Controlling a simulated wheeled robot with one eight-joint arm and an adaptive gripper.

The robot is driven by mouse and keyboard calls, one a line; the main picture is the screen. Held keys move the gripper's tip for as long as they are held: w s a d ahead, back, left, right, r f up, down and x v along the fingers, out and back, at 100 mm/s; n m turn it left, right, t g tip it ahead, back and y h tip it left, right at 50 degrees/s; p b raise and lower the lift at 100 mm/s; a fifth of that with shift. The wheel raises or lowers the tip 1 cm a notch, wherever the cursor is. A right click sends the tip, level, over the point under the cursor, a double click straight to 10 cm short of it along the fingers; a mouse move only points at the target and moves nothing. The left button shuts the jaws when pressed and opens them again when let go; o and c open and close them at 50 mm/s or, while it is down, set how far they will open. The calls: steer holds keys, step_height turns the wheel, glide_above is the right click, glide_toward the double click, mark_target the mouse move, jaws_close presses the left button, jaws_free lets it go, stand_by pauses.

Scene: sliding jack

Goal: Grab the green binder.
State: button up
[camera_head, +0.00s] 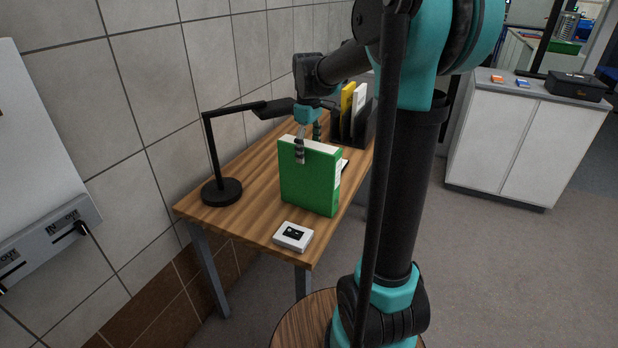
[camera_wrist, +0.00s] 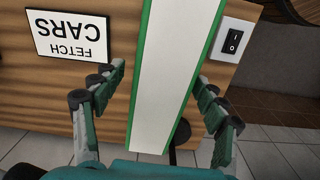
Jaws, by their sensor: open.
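The green binder (camera_head: 309,182) stands upright on the wooden table in the head view. In the wrist view its white top face with green edges (camera_wrist: 172,75) runs between the fingers of my gripper (camera_wrist: 164,88). My gripper (camera_head: 308,147) is above the binder's top edge in the head view, with one finger in front of the green cover. The fingers are open, one on each side of the binder, with gaps showing on both sides in the wrist view. The far finger is partly hidden behind the binder in the head view.
A black desk lamp (camera_head: 222,191) stands left of the binder. A white switch box (camera_head: 293,237) is in front of it; a "FETCH CARS" sign (camera_wrist: 70,35) lies beside it. A black file holder (camera_head: 341,129) with yellow and white binders stands behind. The tiled wall borders the table.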

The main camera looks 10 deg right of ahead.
mark_target(309, 159)
steer(key=shift+s+f, duration=0.1)
steer(key=shift+f, duration=1.6)
steer(key=shift+d, duration=0.1)
jaws_close()
